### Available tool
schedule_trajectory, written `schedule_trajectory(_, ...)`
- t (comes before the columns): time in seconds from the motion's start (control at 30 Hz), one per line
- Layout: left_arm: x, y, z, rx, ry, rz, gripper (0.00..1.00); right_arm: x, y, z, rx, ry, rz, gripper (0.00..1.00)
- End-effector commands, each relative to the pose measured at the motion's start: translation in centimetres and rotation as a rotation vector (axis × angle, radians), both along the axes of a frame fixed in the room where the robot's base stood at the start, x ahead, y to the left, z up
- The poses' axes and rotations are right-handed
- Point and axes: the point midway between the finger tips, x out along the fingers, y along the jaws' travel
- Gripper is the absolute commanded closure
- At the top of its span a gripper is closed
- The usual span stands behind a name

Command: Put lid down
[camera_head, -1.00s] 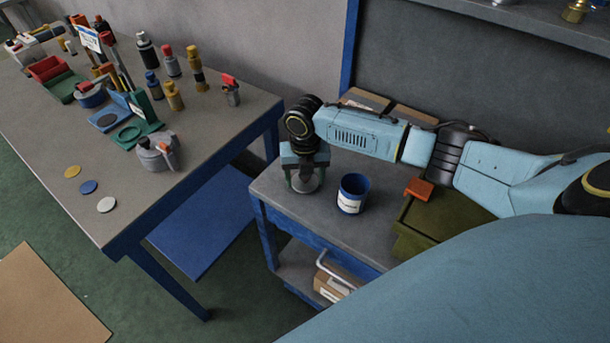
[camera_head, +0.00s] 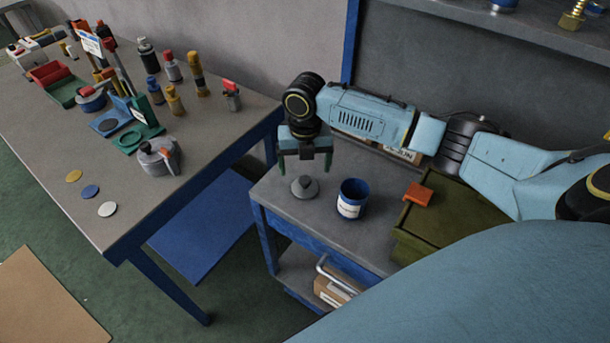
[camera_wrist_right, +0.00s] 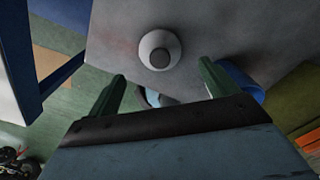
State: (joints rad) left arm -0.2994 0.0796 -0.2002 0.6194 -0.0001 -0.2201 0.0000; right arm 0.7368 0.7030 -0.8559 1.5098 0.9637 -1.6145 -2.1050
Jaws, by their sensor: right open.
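The lid (camera_head: 304,187) is a grey disc with a dark knob and lies flat on the top of the grey cart (camera_head: 355,245), near its left edge. In the right wrist view the lid (camera_wrist_right: 160,50) shows from above, beyond the fingertips and apart from them. My right gripper (camera_head: 305,172) is open and empty just above the lid, with its green fingers pointing down. A blue can (camera_head: 352,198) with a white label stands upright to the right of the lid; its top looks open. My left gripper is in neither view.
An olive box (camera_head: 435,215) with an orange piece (camera_head: 417,194) on it takes the cart's right side. A cardboard box (camera_head: 385,140) lies behind my arm. The workbench (camera_head: 150,205) at left holds several bottles and a grey pot (camera_head: 156,158). The cart's front left is clear.

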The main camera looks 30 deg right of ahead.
Motion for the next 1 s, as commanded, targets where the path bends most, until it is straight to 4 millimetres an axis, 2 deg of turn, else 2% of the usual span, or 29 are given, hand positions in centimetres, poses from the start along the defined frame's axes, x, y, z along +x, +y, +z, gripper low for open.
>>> schedule_trajectory(0.1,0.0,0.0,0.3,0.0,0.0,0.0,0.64,0.1,0.0,2.6,0.0,-0.004,0.0,0.14)
schedule_trajectory(0.33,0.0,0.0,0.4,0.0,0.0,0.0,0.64,0.0,0.0,5.3,0.001,0.0,0.0,0.14)
schedule_trajectory(1.0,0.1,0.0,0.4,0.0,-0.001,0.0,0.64,0.0,0.0,5.6,0.0,0.001,0.0,0.14)
